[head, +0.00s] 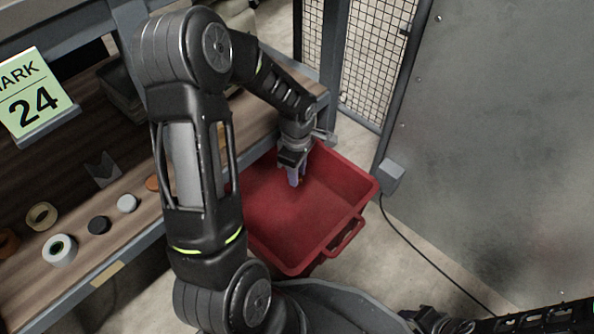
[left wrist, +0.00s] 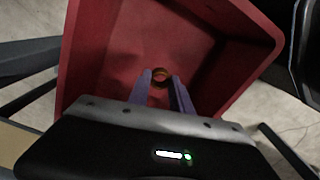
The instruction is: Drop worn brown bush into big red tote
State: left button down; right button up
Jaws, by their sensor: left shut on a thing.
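The big red tote (head: 345,172) stands on the floor beside the workbench, and its inside looks empty in the head view. My left gripper (head: 294,180) is over the tote, pointing down. In the left wrist view its purple-grey fingers (left wrist: 163,92) are shut on the brown bush (left wrist: 160,74), a small ring at the fingertips. The tote's red walls (left wrist: 90,60) surround the fingers in that view. The bush is hidden in the head view. The jaws of my right gripper do not show; only dark parts of my right arm appear at the lower right.
The workbench (head: 130,228) at left holds tape rolls (head: 60,249), small discs (head: 127,203), a grey V-shaped block (head: 103,168) and a sign reading 24 (head: 33,95). A mesh fence (head: 365,45) and a metal panel (head: 490,130) stand behind and right. A cable crosses the floor.

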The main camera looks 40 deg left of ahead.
pick_arm(q)
jog(key=c, duration=1.1)
grip_release()
jog(key=shift+r, duration=0.1)
notch_tip(320, 180, up, 8)
jog(key=p, duration=0.3)
jog(key=shift+f+p, duration=0.2)
jog(key=shift+p, duration=0.2)
jog(key=shift+s, duration=0.1)
